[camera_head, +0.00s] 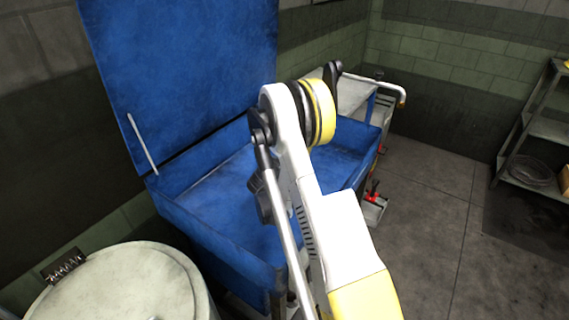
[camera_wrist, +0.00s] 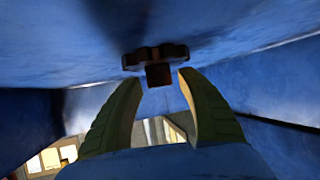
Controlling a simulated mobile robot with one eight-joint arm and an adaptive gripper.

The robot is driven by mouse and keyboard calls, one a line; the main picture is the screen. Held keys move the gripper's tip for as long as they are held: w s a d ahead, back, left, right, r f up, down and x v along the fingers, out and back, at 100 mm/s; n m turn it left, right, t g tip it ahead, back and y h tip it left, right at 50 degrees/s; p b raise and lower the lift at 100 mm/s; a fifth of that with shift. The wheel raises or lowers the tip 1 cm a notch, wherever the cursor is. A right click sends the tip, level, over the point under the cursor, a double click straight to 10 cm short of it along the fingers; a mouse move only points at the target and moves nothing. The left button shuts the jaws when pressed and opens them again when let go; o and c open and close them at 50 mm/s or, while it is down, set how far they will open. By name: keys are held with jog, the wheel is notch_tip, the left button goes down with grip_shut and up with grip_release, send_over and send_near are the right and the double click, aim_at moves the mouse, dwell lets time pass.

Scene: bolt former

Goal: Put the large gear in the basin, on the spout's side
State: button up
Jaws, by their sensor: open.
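In the wrist view, a dark brown toothed piece, which looks like the large gear (camera_wrist: 155,54), lies against the blue surface of the basin. A squarish dark stub (camera_wrist: 158,75) stands out from it toward my gripper. My gripper (camera_wrist: 160,79) is open, with its two greenish fingers apart and the stub between their tips in the picture. I cannot tell whether the fingers touch it. In the head view, the blue basin (camera_head: 185,222) has its lid (camera_head: 180,60) raised. My arm crosses in front and hides part of the basin, and the gear and gripper are not clear there. I cannot make out the spout.
A round pale drum (camera_head: 120,288) stands at the lower left, close to the basin. A light cart (camera_head: 358,98) with a yellow-ended handle is behind the basin's right end. Metal shelving (camera_head: 540,130) stands at the far right. The floor between is mostly clear.

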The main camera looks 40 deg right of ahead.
jog(key=p+v, duration=0.1)
jog(key=v, duration=1)
jog(key=shift+s+a, duration=0.2)
jog(key=shift+a, duration=0.1)
jog(key=s+a+r+n+y, duration=0.2)
jog(key=a+r, duration=0.3)
jog(key=r, duration=0.3)
jog(key=s+a+r+n+y, duration=0.4)
jog(key=s+a, duration=0.5)
jog(key=s, duration=0.2)
jog(key=s+a+r+n+y, duration=0.4)
jog(key=s+a, duration=0.6)
jog(key=s, duration=0.2)
jog(key=shift+r+g, duration=0.35)
jog(key=shift+g, duration=0.05)
